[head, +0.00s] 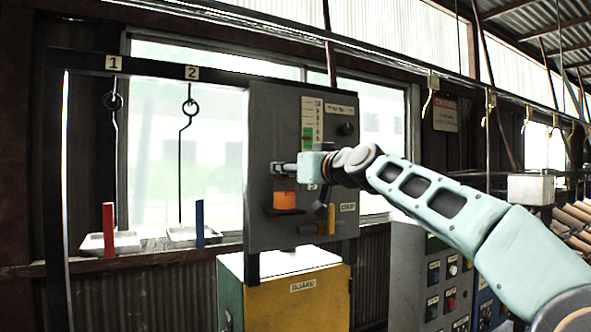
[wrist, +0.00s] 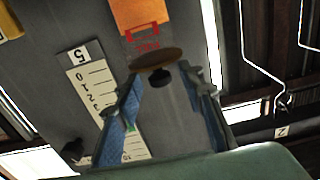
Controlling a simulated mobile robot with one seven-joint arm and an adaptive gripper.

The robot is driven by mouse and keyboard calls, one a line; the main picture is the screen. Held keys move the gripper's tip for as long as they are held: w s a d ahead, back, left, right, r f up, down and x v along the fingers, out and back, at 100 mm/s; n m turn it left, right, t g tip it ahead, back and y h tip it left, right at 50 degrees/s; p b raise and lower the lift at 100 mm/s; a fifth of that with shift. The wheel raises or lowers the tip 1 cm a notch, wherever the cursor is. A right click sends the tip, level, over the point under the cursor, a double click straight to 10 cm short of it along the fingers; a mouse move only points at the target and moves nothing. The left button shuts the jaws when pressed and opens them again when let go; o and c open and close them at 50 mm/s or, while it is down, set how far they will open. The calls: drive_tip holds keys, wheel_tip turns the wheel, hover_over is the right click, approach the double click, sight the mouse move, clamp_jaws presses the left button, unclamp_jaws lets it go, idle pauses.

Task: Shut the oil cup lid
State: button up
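The orange oil cup (head: 284,200) sits low on the face of the dark panel; its orange body also shows at the top of the upside-down wrist view (wrist: 145,12). A brown round disc, which looks like the lid (wrist: 158,59), with a dark knob (wrist: 161,77), shows beside the cup in the wrist view. I cannot tell the lid's exact angle. My gripper (head: 284,168) is in front of the panel just above the cup. In the wrist view my gripper (wrist: 172,92) is open, its fingers apart on either side of the knob, with nothing visibly clamped.
The dark panel (head: 262,130) carries scales and labels and stands above a yellow guard box (head: 300,300). Hooks on a rail hang left, one labelled 2 (head: 190,105). Red (head: 108,230) and blue (head: 199,222) posts stand by trays. A grey control cabinet (head: 405,265) stands right.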

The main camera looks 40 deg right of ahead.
drive_tip(key=v, duration=1.2)
idle(0.5)
drive_tip(key=w+a+f+n+g+y, duration=0.1)
drive_tip(key=a+f+n+g+y, duration=0.15)
drive_tip(key=a+f, duration=0.85)
drive_tip(key=a+f+n+g+y, duration=0.1)
drive_tip(key=a+f+g+y, duration=0.15)
drive_tip(key=a+f, duration=0.85)
drive_tip(key=s+a+f+g, duration=0.3)
drive_tip(key=s+a+f, duration=0.2)
drive_tip(key=a+f, duration=0.2)
drive_tip(key=s+a+f+g, duration=0.3)
drive_tip(key=s+a+f, duration=0.2)
drive_tip(key=a+f, duration=0.3)
wheel_tip(320, 180, down, 4)
drive_tip(key=shift+s+f+m+g+h, duration=0.15)
drive_tip(key=shift+s+m+g+h, duration=0.15)
drive_tip(key=shift+m+g, duration=0.1)
